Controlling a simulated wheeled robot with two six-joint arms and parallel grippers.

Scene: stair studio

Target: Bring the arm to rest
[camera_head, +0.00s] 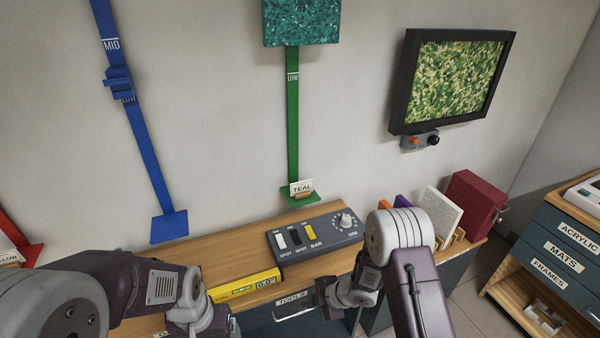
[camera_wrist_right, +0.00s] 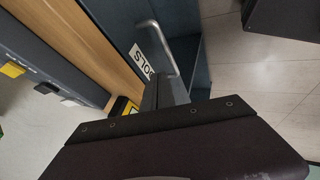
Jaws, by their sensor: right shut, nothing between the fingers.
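My right arm comes in from the lower right in the head view. Its gripper (camera_head: 328,296) is shut and empty in front of the drawer labelled TOOLS (camera_head: 290,309), below the bench top. In the right wrist view the dark fingers (camera_wrist_right: 158,96) are together, close to the drawer's metal handle (camera_wrist_right: 158,42); I cannot tell whether they touch it. My left arm reaches in from the lower left in the head view. Its wrist is over the front of the bench by the yellow level, and its fingers are too cut off to read.
The wooden bench (camera_head: 215,267) carries a switch panel with a dial (camera_head: 316,239), a yellow level (camera_head: 243,287) and a rack with panels (camera_head: 440,212). A labelled drawer cabinet (camera_head: 561,250) stands right. A framed camouflage picture (camera_head: 455,82) hangs on the wall. Floor shows between bench and cabinet.

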